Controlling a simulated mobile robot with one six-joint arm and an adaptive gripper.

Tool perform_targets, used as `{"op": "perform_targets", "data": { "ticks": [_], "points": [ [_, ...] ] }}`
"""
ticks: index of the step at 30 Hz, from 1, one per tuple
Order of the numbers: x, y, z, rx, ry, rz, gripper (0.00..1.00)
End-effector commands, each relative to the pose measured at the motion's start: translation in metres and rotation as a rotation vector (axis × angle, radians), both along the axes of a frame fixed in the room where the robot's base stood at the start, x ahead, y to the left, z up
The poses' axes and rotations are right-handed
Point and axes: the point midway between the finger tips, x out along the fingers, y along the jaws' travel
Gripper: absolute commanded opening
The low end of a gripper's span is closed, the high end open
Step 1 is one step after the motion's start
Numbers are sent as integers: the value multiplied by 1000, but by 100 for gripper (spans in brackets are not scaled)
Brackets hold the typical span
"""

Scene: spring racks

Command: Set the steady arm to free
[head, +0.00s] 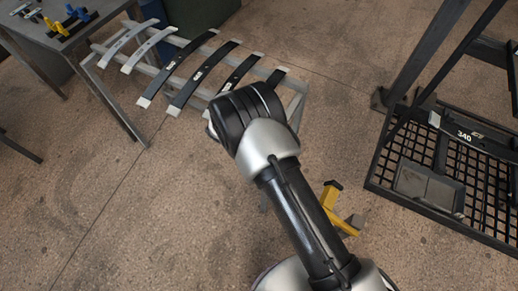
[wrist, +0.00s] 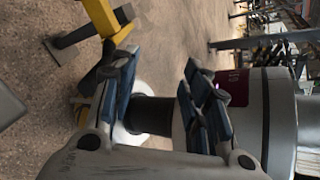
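A yellow piece with a dark cap (head: 331,203) stands low over the floor, just right of my arm in the head view. Part of a yellow bar with dark ends (wrist: 98,16) shows at the upper left of the wrist view. It may be the steady arm, but I cannot tell for sure, nor its setting. My gripper (wrist: 157,98) has two blue-padded fingers spread apart with nothing held between them. The yellow bar is beyond the left finger, apart from it as far as I can see. In the head view my arm hides the gripper.
A metal rack (head: 141,97) holds several pale and dark leaf springs at the upper left. A grey table (head: 83,25) with blue and yellow items is at the top left. A black mesh-floored frame (head: 462,226) marked 340 is at right. Open floor lies between.

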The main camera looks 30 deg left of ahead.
Motion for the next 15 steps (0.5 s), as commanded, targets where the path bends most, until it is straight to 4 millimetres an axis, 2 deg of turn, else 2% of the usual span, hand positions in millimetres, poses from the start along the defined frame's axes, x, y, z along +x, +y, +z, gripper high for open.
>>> {"op": "perform_targets", "data": {
  "ticks": [15],
  "points": [
    [1,28,24,1,0,0,43]
  ]
}}
